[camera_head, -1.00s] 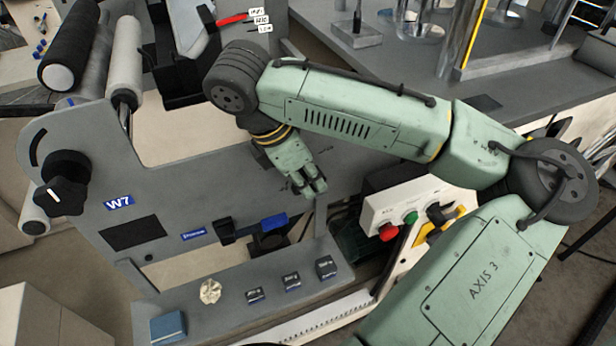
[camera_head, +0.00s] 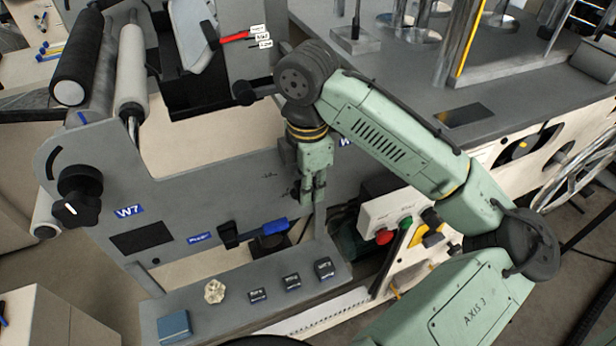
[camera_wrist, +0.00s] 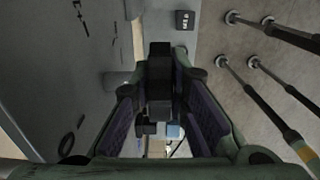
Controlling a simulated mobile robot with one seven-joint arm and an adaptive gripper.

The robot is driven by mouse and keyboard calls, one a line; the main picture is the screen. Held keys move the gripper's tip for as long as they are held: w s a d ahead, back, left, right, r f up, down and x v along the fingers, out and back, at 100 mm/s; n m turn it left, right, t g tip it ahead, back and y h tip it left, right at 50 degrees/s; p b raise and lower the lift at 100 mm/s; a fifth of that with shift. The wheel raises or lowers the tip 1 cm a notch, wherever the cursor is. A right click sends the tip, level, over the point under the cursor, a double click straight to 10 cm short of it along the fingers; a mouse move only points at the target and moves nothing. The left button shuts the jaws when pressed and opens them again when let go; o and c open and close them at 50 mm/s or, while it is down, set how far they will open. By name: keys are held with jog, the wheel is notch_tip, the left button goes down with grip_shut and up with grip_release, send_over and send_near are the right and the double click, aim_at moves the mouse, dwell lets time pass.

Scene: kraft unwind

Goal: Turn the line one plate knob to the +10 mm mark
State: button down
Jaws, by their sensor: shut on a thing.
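My gripper (camera_head: 307,196) points down in front of the grey machine panel (camera_head: 190,165), in the middle of the head view. In the wrist view its two padded fingers (camera_wrist: 160,112) are closed on a dark, blocky part (camera_wrist: 159,75); I cannot tell which part it is. A black lobed knob (camera_head: 78,196) with a white pointer line sits on the panel's left end, well away from my gripper. A smaller black knob (camera_head: 244,92) on a rod shows beside my wrist. A red pointer (camera_head: 236,37) sits beside small white labels (camera_head: 261,36), whose marks I cannot read.
A ledge below holds a pale lobed knob (camera_head: 214,291), a blue block (camera_head: 173,327) and several black switches (camera_head: 292,282). A control box (camera_head: 388,215) with red and green buttons stands right of my gripper. Rollers (camera_head: 84,60) fill the upper left.

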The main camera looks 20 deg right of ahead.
jog(key=y, duration=0.3)
jog(key=y+p, duration=0.1)
jog(key=y, duration=0.1)
jog(key=shift+d+f+y, duration=0.15)
jog(key=shift+y, duration=0.25)
jog(key=y, duration=0.4)
jog(key=shift+f+y+b, duration=0.1)
jog(key=shift+y+b, duration=0.2)
jog(key=shift+b, duration=0.05)
jog(key=c, duration=1.6)
grip_release()
jog(key=shift+o, duration=0.2)
jog(key=v, duration=1.2)
jog(key=shift+w, duration=0.15)
jog(key=shift+d+f, duration=0.15)
jog(key=shift+f, duration=0.05)
